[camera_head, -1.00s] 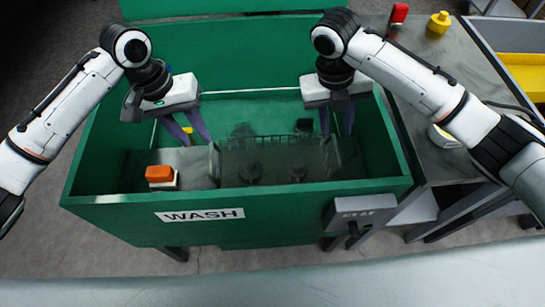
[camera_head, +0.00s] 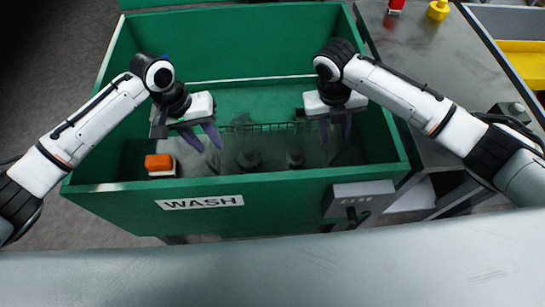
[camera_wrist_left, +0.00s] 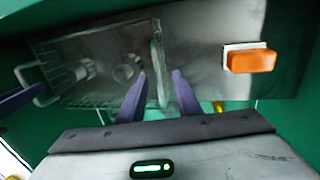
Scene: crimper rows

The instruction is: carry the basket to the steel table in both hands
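The wire basket (camera_head: 265,127) stands inside the green wash tank (camera_head: 190,190) and holds dark round parts (camera_head: 250,160). My left gripper (camera_head: 208,137) is at its left end. In the left wrist view, my left gripper's fingers (camera_wrist_left: 160,75) are apart, with the basket's near handle (camera_wrist_left: 157,52) between them; I see no clear grip. My right gripper (camera_head: 336,130) is at the basket's right end, fingers pointing down and apart. The far handle (camera_wrist_left: 38,85) is beside a finger of it in the wrist view. A grey metal-looking table (camera_head: 420,62) stands right of the tank.
An orange-and-white block (camera_head: 160,165) lies in the tank left of the basket. The tank's walls surround both grippers. A grey box (camera_head: 360,200) sticks out from the tank front. Red (camera_head: 396,5) and yellow (camera_head: 438,10) items stand on the table's far side. A grey surface (camera_head: 270,270) spans the foreground.

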